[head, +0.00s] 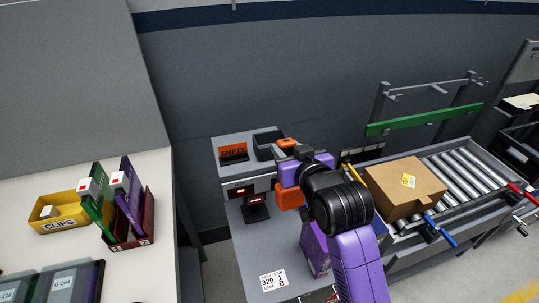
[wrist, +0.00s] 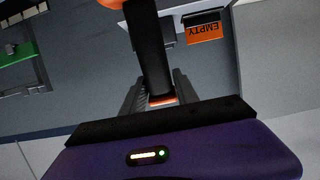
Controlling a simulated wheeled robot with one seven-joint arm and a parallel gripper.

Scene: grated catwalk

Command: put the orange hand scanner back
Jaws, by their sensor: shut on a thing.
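The orange hand scanner shows in the head view as an orange body (head: 290,195) beside my purple gripper (head: 292,174). In the wrist view its black handle (wrist: 150,50) stands between my grey fingers, with an orange end (wrist: 110,3) cut off by the top edge. My gripper (wrist: 160,92) is shut on the handle and holds it in front of the grey console (head: 224,166). A smaller orange piece shows above my gripper; I cannot tell what it belongs to. An orange EMPTY sign (head: 233,149) stands on the console top, also in the wrist view (wrist: 205,30).
A dark box-like holder (head: 267,144) stands right of the sign. Small red displays (head: 254,199) are below. At right, a carton (head: 405,187) sits on a roller conveyor (head: 462,167). At left, a white table (head: 155,175) bears a yellow CLIPS bin (head: 58,222) and upright binders.

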